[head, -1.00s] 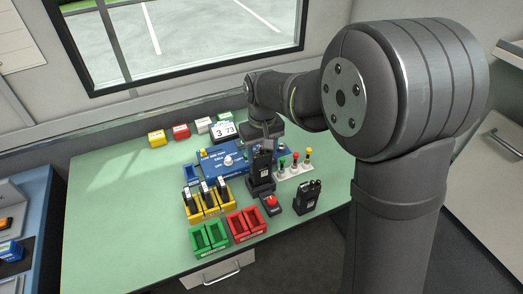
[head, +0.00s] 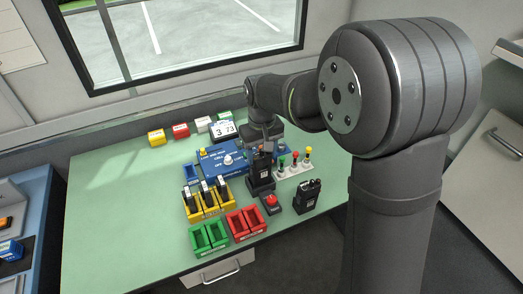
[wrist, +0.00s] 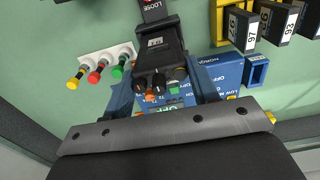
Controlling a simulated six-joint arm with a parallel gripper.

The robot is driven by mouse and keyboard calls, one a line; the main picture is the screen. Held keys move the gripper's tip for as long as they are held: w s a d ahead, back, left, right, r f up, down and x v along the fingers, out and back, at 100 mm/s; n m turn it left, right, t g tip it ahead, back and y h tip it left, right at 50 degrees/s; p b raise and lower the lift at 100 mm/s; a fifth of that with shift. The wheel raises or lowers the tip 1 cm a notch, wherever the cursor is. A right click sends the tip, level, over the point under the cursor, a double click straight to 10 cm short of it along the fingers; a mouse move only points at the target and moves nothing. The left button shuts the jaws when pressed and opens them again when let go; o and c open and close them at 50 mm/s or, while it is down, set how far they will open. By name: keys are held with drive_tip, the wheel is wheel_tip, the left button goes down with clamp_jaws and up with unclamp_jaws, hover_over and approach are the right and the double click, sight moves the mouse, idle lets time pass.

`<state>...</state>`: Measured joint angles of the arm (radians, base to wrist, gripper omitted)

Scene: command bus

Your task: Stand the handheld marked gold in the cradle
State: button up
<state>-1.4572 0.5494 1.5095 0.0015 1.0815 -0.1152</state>
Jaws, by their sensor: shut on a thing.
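My gripper (wrist: 163,88) is shut on a black handheld (wrist: 160,62), one finger on each side of it. In the head view this handheld (head: 262,163) is upright, low over or in a dark cradle (head: 260,188) in front of the blue panel. I cannot tell if it is fully seated. I see no clear gold mark on it. A second black handheld (head: 306,197) stands to the right on the table.
A red-button box (head: 271,203) stands close at the right front. A yellow rack (head: 206,212) with several black units is to the left. Green (head: 209,237) and red (head: 246,222) trays lie in front. The blue panel (head: 222,158) and a white strip of coloured knobs (head: 294,168) are behind.

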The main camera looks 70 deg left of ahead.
drive_tip(key=shift+f, duration=1.65)
drive_tip(key=o, duration=1.8)
drive_tip(key=shift+o, duration=0.2)
drive_tip(key=shift+r, duration=3.5)
wheel_tip(320, 180, down, 7)
drive_tip(key=shift+f, duration=0.1)
drive_tip(key=shift+r, duration=0.2)
